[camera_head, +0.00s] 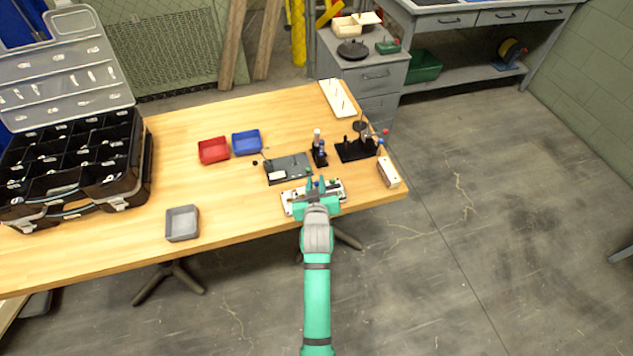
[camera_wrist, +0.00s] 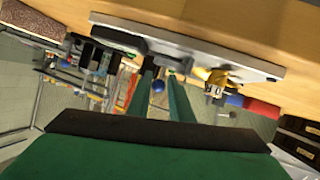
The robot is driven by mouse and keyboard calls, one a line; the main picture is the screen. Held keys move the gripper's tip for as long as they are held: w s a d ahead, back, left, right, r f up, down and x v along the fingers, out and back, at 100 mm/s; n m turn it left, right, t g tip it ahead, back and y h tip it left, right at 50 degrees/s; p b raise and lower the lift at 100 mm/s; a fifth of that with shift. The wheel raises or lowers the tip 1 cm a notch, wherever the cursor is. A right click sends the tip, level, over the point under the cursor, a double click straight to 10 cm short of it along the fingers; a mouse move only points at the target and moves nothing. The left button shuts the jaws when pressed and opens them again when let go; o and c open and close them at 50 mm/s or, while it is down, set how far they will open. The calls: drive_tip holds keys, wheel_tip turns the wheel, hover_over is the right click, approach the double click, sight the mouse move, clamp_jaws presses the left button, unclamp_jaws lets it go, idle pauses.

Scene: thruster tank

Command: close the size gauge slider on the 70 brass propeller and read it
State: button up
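The size gauge is a pale plate (camera_head: 288,206) at the table's front edge, partly hidden behind my gripper (camera_head: 316,186). In the wrist view its plate (camera_wrist: 190,47) runs along the tabletop, with dark parts at its left. A brass-coloured piece (camera_wrist: 214,77), apparently the propeller, is at the plate's right part; its number cannot be read. My gripper (camera_wrist: 160,76) has its two green fingers apart. A small blue knob (camera_wrist: 158,86) shows between them, with visible gaps; I cannot tell whether it belongs to the slider. The gauge reading is not legible.
Behind the gauge are a dark grey tray (camera_head: 287,168), a small black stand (camera_head: 319,153) and a black-based fixture (camera_head: 355,151). A white block (camera_head: 389,173) stands at the right edge. Red (camera_head: 213,151) and blue (camera_head: 247,143) bins sit left; bare wood surrounds the grey bin (camera_head: 182,223).

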drive_tip(key=shift+o, duration=1.2)
drive_tip(key=shift+a, duration=0.25)
drive_tip(key=shift+d, duration=0.1)
drive_tip(key=v, duration=1.1)
